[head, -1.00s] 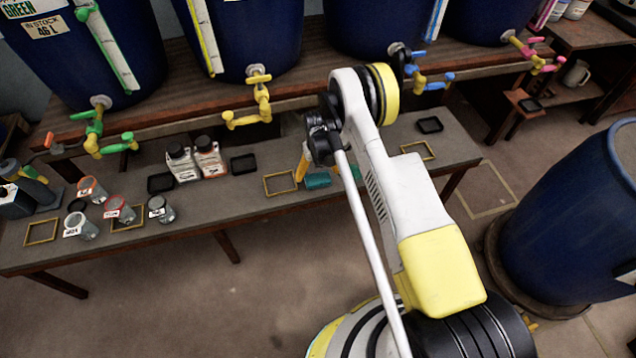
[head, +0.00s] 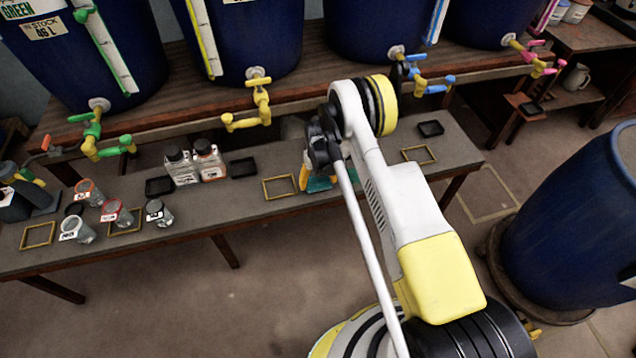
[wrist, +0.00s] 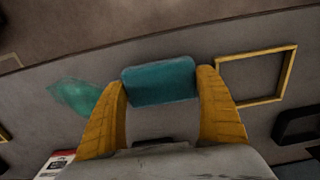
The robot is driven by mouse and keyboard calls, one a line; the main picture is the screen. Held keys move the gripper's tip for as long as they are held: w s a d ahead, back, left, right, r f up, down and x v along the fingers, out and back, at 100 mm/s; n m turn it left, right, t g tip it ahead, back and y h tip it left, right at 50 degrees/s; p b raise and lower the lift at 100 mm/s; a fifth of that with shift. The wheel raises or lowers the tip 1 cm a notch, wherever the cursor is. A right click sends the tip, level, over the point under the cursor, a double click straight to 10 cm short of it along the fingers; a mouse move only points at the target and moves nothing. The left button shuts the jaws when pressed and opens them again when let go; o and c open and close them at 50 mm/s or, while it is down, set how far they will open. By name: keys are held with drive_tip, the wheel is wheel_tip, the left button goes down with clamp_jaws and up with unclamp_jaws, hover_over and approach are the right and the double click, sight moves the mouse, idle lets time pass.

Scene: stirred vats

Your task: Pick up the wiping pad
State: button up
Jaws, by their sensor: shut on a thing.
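The wiping pad is a teal block (wrist: 160,82) between the two yellow fingers of my gripper (wrist: 162,80) in the wrist view. The fingers are shut on its two ends. In the head view the pad (head: 319,184) shows low beside a yellow finger of my gripper (head: 308,180), over the grey bench. My arm hides part of both there. I cannot tell whether the pad still touches the bench top.
A green translucent patch (wrist: 74,96) lies on the bench beside the pad. A yellow square outline (head: 280,187) is close by. Bottles (head: 182,166), small jars (head: 117,213) and black trays (head: 243,167) stand to the left. Taps (head: 260,105) of blue vats overhang behind.

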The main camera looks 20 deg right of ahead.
sight(321, 181)
drive_tip(key=shift+r, duration=0.45)
drive_tip(key=r+p, duration=0.1)
drive_tip(key=r, duration=0.1)
drive_tip(key=d+r+p, duration=0.1)
drive_tip(key=r, duration=0.1)
drive_tip(key=shift+s+p, duration=0.25)
drive_tip(key=shift+p, duration=0.1)
drive_tip(key=s+d+r+p, duration=0.3)
drive_tip(key=s+d+r, duration=0.2)
drive_tip(key=d, duration=0.4)
drive_tip(key=shift+s+r+p, duration=0.3)
drive_tip(key=shift+r+p, duration=0.05)
drive_tip(key=shift+r, duration=0.1)
drive_tip(key=o, duration=0.4)
drive_tip(key=c, duration=0.5)
